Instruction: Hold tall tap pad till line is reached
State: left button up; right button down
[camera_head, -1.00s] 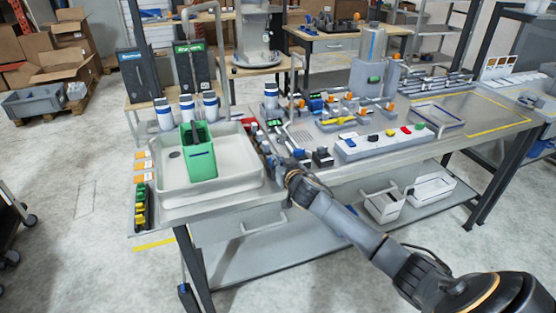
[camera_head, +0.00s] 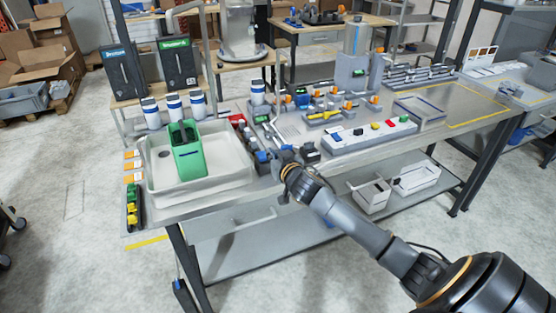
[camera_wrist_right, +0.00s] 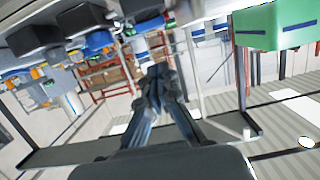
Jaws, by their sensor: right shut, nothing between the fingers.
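A green container (camera_head: 187,160) with a dark opening stands upright in the light sink tray (camera_head: 216,187); part of it shows upside down at the upper right of the right wrist view (camera_wrist_right: 275,25), with a dark line on its side. My right gripper (camera_head: 266,158) is at the bench's front, just right of the sink and apart from the green container. In the right wrist view its fingers (camera_wrist_right: 157,78) are together and empty. My left gripper is out of view.
White canisters with blue bands (camera_head: 174,106) stand behind the sink. A white panel with coloured buttons (camera_head: 368,137) and small blocks (camera_head: 306,152) lie right of my gripper. Two dark dispensers (camera_head: 177,62) stand at the back. The bench's right part is fairly clear.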

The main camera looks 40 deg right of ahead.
jog(key=shift+b+v, duration=0.3)
jog(key=shift+v, duration=1.95)
jog(key=shift+r, duration=0.15)
jog(key=s+f+g, duration=0.2)
jog(key=f, duration=0.8)
jog(key=s+f+g, duration=0.1)
jog(key=s+f, duration=0.1)
jog(key=f, duration=0.7)
jog(key=s+a+f+n+g+y, duration=0.1)
jog(key=s+a+f+g, duration=0.1)
jog(key=s+f, duration=0.7)
jog(key=s+a+f+n+g, duration=0.15)
jog(key=s+f, duration=0.25)
jog(key=f, duration=0.9)
jog(key=s+a+f+g, duration=0.2)
jog(key=s+a+f, duration=0.2)
jog(key=s, duration=0.7)
jog(key=s+a+f+n+g+y, duration=0.1)
jog(key=s+a+f+g, duration=0.2)
jog(key=s+a+f, duration=0.2)
jog(key=s+a+f+n+g+y, duration=0.1)
jog(key=s+a+f, duration=0.4)
jog(key=s, duration=1.3)
notch_tip(320, 180, down, 4)
jog(key=shift+s+r+g, duration=0.1)
jog(key=shift+s+g, duration=0.3)
jog(key=shift+g, duration=0.25)
